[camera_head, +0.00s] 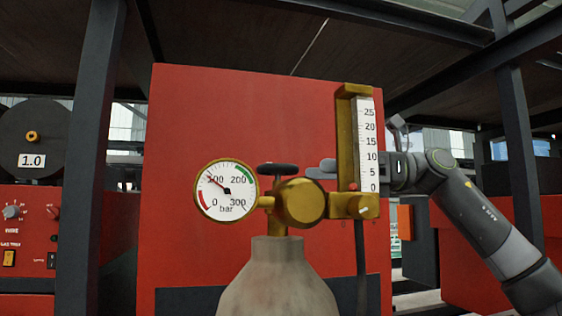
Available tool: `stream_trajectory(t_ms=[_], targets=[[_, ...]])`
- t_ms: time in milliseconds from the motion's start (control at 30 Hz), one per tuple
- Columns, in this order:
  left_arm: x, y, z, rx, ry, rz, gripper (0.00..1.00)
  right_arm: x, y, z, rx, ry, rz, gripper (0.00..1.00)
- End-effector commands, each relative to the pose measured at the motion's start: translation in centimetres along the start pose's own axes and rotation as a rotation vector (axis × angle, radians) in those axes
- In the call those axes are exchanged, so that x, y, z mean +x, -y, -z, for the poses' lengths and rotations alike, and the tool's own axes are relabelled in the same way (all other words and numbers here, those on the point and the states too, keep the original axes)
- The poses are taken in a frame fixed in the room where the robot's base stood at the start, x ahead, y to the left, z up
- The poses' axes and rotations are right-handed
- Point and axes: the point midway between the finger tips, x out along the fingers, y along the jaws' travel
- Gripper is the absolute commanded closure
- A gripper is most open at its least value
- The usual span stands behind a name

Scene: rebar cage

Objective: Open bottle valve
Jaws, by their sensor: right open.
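A pale gas bottle (278,280) stands upright in the middle foreground. Its black valve handwheel (278,168) sits above the brass regulator body (300,202). A round pressure gauge (227,190) is on the left, its needle near 100 bar. A brass flowmeter (366,145) with a 0 to 25 scale stands upright on the right. My right arm comes in from the right. My right gripper (321,169) is partly hidden by the flowmeter; its grey finger ends show left of it, apart from the handwheel and to its right. My left gripper is not in view.
A large red panel (230,110) stands behind the bottle. A dark hose (361,260) hangs below the flowmeter. Red welding equipment (28,240) with a dark reel (40,140) is at left. Dark posts (90,160) and overhead beams frame the scene.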

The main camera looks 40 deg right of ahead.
Motion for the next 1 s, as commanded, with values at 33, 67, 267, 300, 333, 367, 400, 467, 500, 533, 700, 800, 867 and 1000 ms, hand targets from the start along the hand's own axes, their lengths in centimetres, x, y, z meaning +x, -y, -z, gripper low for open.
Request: stream_trajectory(t_ms=[33, 67, 267, 300, 333, 367, 400, 467, 500, 533, 700, 800, 867, 1000], targets=[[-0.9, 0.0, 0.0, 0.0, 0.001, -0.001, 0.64, 1.1, 0.0, -0.4, 0.002, -0.004, -0.003, 0.18], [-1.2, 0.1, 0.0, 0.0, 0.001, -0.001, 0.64, 1.6, 0.0, -0.4, 0.002, -0.004, -0.003, 0.18], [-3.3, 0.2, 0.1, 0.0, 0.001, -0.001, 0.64, 5.2, 0.0, -0.5, 0.002, -0.003, -0.003, 0.18], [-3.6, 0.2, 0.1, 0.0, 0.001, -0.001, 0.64, 5.7, 0.0, -0.5, 0.002, -0.003, -0.003, 0.18], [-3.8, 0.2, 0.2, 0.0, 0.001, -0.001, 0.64, 6.1, 0.0, -0.5, 0.002, -0.002, -0.002, 0.18], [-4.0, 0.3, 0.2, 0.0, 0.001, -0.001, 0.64, 6.4, 0.0, -0.4, 0.003, -0.002, -0.002, 0.18], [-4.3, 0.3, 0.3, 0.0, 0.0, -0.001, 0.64, 6.8, 0.0, -0.3, 0.002, -0.003, -0.002, 0.18], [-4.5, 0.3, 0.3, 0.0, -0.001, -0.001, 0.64, 7.2, 0.0, -0.3, 0.002, -0.002, -0.001, 0.18], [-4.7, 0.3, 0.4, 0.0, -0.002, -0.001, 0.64, 7.4, 0.0, -0.2, 0.001, -0.002, -0.002, 0.18], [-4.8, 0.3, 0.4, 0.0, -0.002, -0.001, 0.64, 7.6, 0.0, -0.2, 0.001, -0.001, -0.001, 0.18], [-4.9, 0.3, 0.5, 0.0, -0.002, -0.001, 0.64, 8.0, 0.0, -0.1, 0.001, 0.0, -0.001, 0.18], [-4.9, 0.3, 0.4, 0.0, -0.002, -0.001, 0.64, 8.0, 0.0, 0.0, 0.001, 0.0, -0.001, 0.18], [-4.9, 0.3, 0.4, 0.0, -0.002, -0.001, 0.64, 8.0, 0.0, 0.0, 0.001, 0.0, 0.0, 0.18], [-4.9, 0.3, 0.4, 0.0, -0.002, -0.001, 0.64, 8.0, 0.0, 0.0, 0.001, 0.0, 0.0, 0.28]])
